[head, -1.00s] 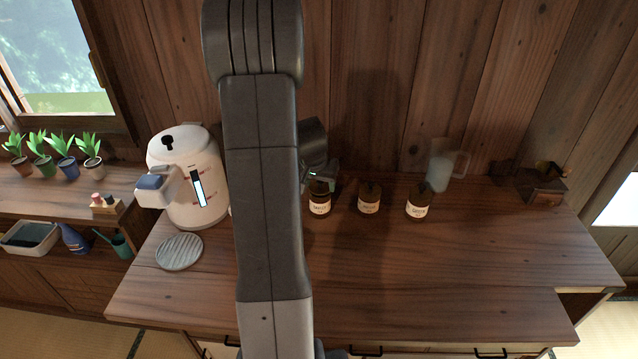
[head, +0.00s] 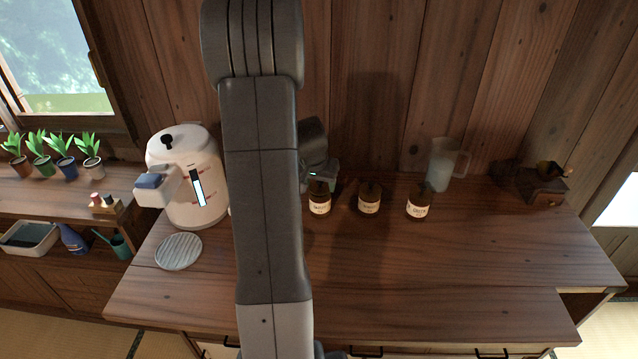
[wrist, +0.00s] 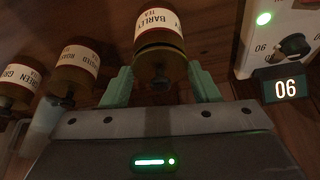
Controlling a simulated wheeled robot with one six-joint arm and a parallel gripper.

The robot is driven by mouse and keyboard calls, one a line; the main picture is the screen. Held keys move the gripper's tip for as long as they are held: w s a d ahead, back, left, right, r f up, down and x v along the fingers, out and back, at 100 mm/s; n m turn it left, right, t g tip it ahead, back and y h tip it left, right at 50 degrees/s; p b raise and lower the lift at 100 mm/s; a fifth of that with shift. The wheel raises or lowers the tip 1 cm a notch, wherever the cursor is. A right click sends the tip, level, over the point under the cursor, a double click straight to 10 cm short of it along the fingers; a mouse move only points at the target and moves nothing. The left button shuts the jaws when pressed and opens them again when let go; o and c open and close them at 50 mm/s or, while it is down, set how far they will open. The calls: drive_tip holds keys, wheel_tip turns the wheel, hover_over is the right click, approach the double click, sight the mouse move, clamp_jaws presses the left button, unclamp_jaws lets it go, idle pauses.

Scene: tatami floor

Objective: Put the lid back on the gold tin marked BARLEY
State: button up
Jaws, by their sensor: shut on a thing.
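The gold BARLEY tin (wrist: 160,22) is at the top middle of the wrist view, its label upside down there. In the head view it is the leftmost of three tins (head: 320,204), beside my arm. My gripper (wrist: 160,78) has its green fingers on either side of a gold lid with a knob (wrist: 160,68). It is shut on that lid, which is lined up with the tin's mouth. A dark band lies between lid and tin; I cannot tell whether they touch. In the head view my arm hides most of the gripper (head: 322,175).
The ROASTED tin (head: 369,202) and GREEN tin (head: 419,206) stand to the right, with a clear jug (head: 440,170) behind. A white dispenser (head: 185,190) and a round ridged tray (head: 179,251) are on the left. The counter's front is clear (head: 430,270).

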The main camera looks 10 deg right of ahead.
idle(0.9)
drive_tip(key=o, duration=1.5)
drive_tip(key=shift+c, duration=0.2)
drive_tip(key=shift+r+p, duration=1.9)
drive_tip(key=shift+r, duration=1.6)
clamp_jaws()
